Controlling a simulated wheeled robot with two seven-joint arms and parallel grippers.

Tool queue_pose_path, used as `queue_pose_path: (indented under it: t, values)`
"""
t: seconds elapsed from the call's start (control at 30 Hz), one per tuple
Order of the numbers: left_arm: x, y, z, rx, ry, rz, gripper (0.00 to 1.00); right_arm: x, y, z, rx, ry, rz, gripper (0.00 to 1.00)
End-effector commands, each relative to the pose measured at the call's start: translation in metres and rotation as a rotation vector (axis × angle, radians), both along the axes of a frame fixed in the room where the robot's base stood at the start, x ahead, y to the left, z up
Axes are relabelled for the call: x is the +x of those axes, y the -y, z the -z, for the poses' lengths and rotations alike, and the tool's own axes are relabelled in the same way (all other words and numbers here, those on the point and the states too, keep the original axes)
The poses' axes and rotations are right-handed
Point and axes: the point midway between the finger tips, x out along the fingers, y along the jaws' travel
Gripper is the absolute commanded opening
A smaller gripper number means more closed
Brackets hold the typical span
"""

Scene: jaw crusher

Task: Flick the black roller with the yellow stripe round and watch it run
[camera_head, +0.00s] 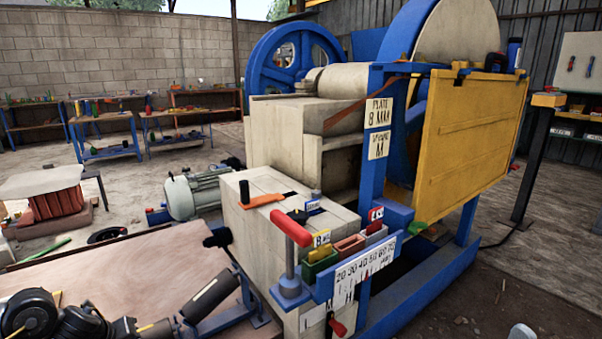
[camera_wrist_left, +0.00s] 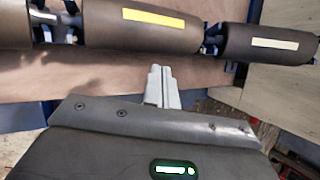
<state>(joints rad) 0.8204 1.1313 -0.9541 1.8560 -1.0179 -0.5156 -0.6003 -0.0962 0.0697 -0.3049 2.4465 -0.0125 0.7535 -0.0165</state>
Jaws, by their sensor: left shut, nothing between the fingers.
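The dark roller with the yellow stripe (camera_wrist_left: 112,22) lies across the top of the left wrist view, its stripe facing me. My left gripper (camera_wrist_left: 161,72) is shut and empty. Its pale fingers point at the roller from just below it in the picture; a small gap shows between them. In the head view my dark left arm covers most of this roller at the lower left. A second dark roller with a cream stripe (camera_wrist_left: 285,45) sits to its right in line; it also shows in the head view (camera_head: 212,297). My right gripper is not in view.
The rollers run above a brown board (camera_head: 130,262). The jaw crusher (camera_head: 300,170) stands to the right, with a red-handled lever (camera_head: 291,228) and small coloured bins at its front. A grey motor (camera_head: 195,192) is behind the board. A pale shape at the bottom right is unclear.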

Motion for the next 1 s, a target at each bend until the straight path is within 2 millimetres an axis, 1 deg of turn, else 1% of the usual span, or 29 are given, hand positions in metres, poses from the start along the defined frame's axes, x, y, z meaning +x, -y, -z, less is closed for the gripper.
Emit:
queue_pose_path:
  t: [0.03, 0.27, 0.37, 0.63, 0.93, 1.0]
  values:
    - [-0.003, 0.002, -0.001, 0.0, -0.002, 0.0, 0.0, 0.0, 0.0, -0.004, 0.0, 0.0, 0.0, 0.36]
    - [-0.006, 0.005, 0.001, 0.0, -0.001, -0.001, 0.0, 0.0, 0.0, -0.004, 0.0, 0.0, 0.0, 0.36]
    - [-0.006, 0.004, 0.003, 0.0, -0.001, -0.001, 0.0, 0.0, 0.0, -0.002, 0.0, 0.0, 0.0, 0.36]
    - [-0.006, 0.004, 0.017, 0.0, -0.001, -0.001, 0.0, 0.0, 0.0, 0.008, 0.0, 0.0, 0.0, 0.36]
    - [-0.006, 0.004, 0.017, -0.001, 0.0, -0.001, 0.0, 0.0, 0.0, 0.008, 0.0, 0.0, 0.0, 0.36]
    - [-0.001, 0.001, 0.019, 0.0, 0.001, -0.004, 0.0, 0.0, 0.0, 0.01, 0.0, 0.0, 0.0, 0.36]
